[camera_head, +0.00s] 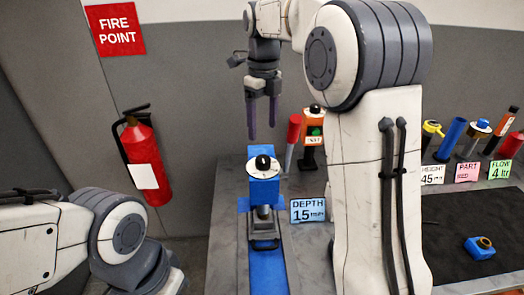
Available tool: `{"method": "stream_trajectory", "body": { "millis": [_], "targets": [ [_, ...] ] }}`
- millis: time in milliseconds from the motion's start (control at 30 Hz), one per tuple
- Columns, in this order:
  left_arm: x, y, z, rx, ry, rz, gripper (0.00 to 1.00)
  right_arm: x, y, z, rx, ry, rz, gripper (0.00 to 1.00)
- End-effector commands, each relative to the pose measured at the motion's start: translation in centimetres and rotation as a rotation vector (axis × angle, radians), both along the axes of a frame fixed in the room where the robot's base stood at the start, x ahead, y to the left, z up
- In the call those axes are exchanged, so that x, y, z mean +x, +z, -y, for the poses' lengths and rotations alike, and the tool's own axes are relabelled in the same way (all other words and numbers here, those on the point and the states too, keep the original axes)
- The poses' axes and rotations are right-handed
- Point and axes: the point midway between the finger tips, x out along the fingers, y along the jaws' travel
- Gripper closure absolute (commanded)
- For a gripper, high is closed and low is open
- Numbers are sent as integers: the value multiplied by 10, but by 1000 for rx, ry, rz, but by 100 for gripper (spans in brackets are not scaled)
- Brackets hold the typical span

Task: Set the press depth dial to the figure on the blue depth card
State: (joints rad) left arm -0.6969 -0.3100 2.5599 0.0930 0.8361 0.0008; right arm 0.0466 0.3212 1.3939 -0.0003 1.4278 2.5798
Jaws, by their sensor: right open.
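The press depth dial (264,167) is a white disc with a black knob, on top of a blue block at the front of the bench. Its setting is too small to read. The blue depth card (307,210) stands just right of it and reads DEPTH 15 mm. My right gripper (262,131) hangs above the dial, open and empty, with its two dark fingers pointing down and apart. It does not touch the knob. My left arm is at the lower left, and its gripper is out of view.
An orange box (313,128) with a green button and a red-topped handle (293,131) stand right of the dial. Further right are HEIGHT, PART and FLOW cards (467,172), several coloured handles and a small blue block (480,247) on a dark mat. My right arm hides the middle.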

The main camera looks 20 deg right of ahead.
Motion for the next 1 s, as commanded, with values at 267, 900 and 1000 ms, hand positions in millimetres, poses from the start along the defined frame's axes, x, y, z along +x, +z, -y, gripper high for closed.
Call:
{"method": "stream_trajectory", "body": {
  "millis": [267, 900, 1000],
  "targets": [
    [0, 3, 0, 0, 0, 0, 100, 0, -40, 0, 0, -12, -6, 18],
    [0, 9, 0, 0, 1, 0, 100, 0, -102, 0, 0, -10, 1, 18],
    [0, 9, 0, 0, 0, 0, 100, 0, -102, 0, 0, -10, 1, 18]
  ]
}}
